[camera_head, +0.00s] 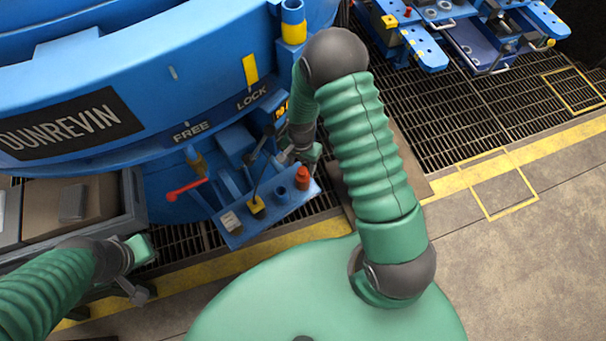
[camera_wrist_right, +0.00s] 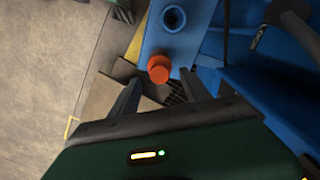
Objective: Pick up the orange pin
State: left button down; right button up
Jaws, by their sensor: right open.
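The orange pin (camera_head: 303,178) stands upright at the right end of a blue bracket (camera_head: 240,226) on the side of the blue furnace. It also shows in the right wrist view (camera_wrist_right: 159,68), ahead of and between the two fingers. My right gripper (camera_wrist_right: 158,92) is open and empty, a little short of the pin. In the head view my right gripper (camera_head: 298,152) is just behind the pin, partly hidden by my arm. My left gripper (camera_head: 142,270) is at the lower left, far from the pin; its fingers do not show clearly.
An empty round hole (camera_head: 281,190) is in the bracket beside the pin. A grey-rimmed tray (camera_head: 133,206) is at the left. Grating and bare floor lie to the right.

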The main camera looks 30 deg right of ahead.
aim_at(303, 170)
jog(key=shift+s+a+f+b, duration=0.1)
jog(key=shift+a+f+b, duration=0.15)
jog(key=shift+f, duration=0.3)
jog(key=shift+a+f+b, duration=0.15)
jog(key=shift+a+f, duration=0.05)
jog(key=shift+f, duration=0.3)
jog(key=f, duration=0.1)
jog(key=d+f, duration=0.1)
jog(key=f, duration=0.1)
jog(key=shift+d+f, duration=0.1)
jog(key=shift+f, duration=0.05)
jog(key=shift+d, duration=0.2)
jog(key=shift+a, duration=0.1)
jog(key=shift+c, duration=1.3)
jog(key=shift+a+r, duration=0.2)
jog(key=shift+a, duration=0.2)
jog(key=c, duration=0.7)
grip_shut()
pick_arm(q)
jog(key=shift+s+a+f, duration=0.2)
jog(key=shift+a+f, duration=0.05)
jog(key=shift+f, duration=0.4)
pick_arm(e)
jog(key=shift+d, duration=0.35)
